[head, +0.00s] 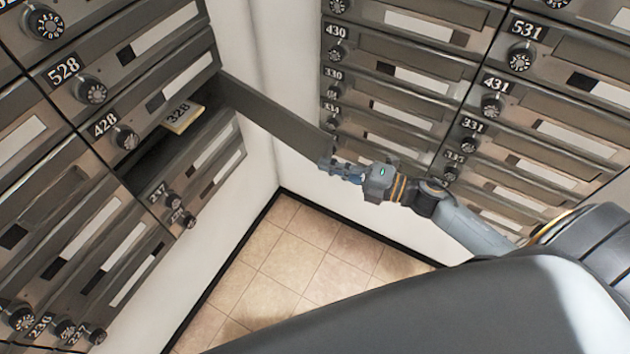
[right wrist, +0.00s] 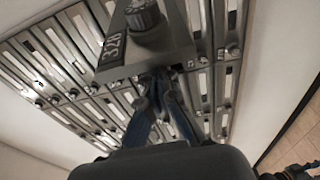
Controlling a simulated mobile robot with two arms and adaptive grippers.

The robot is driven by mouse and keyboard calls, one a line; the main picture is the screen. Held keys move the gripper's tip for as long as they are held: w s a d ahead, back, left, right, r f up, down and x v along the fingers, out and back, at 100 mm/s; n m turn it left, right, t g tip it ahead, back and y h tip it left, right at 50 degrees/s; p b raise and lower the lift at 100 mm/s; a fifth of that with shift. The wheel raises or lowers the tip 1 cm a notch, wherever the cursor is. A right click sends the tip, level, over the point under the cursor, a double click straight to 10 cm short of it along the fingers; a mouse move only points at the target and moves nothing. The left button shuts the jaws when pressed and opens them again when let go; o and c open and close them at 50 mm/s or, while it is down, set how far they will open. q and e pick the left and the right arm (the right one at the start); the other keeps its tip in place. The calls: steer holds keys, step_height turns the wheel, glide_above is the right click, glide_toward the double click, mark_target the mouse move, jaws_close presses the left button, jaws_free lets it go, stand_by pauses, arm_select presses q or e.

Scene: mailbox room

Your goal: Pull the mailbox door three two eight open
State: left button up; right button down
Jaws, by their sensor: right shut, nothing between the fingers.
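The mailbox door 328 (head: 280,120) is swung wide open, hinged at the right side of its compartment (head: 160,160) and standing out from the left bank. In the right wrist view its front, with the 328 label and a round knob (right wrist: 145,40), is at the top. A yellow card marked 328 (head: 182,118) shows at the upper part of the open compartment. My right gripper (head: 328,168) is shut and empty, close to the door's free end; its fingers in the right wrist view (right wrist: 157,85) lie just below the door edge. I cannot tell whether they touch.
Closed mailboxes with knobs fill the left bank (head: 75,250) and the right bank (head: 540,130). A white wall corner (head: 262,60) lies between them. The tiled floor (head: 300,250) below is clear. My own dark arm covers the lower right.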

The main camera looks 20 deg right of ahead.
steer(key=w+d+b, duration=0.2)
steer(key=w+d, duration=0.2)
steer(key=d, duration=0.4)
steer(key=shift+w+b, duration=0.35)
steer(key=shift+b, duration=0.05)
steer(key=shift+a, duration=0.15)
